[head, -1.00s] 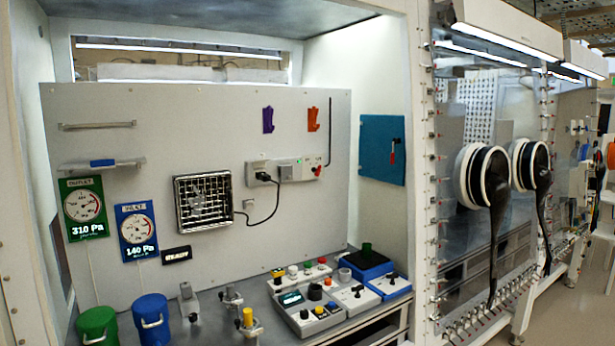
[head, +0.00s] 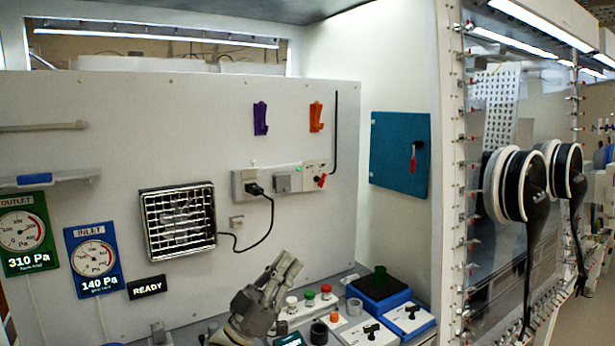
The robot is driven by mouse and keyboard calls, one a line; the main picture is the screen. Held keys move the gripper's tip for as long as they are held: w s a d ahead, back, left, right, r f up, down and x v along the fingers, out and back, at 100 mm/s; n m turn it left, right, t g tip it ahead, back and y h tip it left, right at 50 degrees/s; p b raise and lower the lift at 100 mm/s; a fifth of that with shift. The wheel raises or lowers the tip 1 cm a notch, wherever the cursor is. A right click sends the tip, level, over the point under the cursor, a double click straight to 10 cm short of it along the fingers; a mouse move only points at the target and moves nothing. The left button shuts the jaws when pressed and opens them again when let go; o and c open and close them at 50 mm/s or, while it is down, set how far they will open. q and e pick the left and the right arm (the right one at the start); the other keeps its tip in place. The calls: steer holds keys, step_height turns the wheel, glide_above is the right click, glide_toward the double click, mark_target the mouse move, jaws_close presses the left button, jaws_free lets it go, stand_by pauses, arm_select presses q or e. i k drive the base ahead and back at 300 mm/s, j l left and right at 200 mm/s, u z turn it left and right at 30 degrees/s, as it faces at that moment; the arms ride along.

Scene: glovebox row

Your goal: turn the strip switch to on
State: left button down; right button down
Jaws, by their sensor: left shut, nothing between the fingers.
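The power strip (head: 278,180) is fixed on the grey back panel, right of the fan grille. A black plug (head: 254,188) sits in its left end, with its cable running down to the left. A small green light (head: 298,168) shows on its top edge. A small red switch handle (head: 321,181) is at the strip's right end and looks tilted; its exact setting is too small to read. My left gripper (head: 288,265) is shut and empty, below the strip and apart from it, with fingers pointing up. My right gripper is not in view.
A vented grille (head: 178,221) is left of the strip. Purple (head: 260,118) and orange (head: 316,117) hooks hang above it. A blue panel with a red handle (head: 413,160) is on the right wall. Control boxes (head: 408,317) with knobs stand on the bench below. The panel around the strip is clear.

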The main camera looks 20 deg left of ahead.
mark_target(322, 179)
steer(key=i+j, duration=0.3)
steer(key=i, duration=0.25)
steer(key=i+j, duration=0.35)
steer(key=i, duration=0.2)
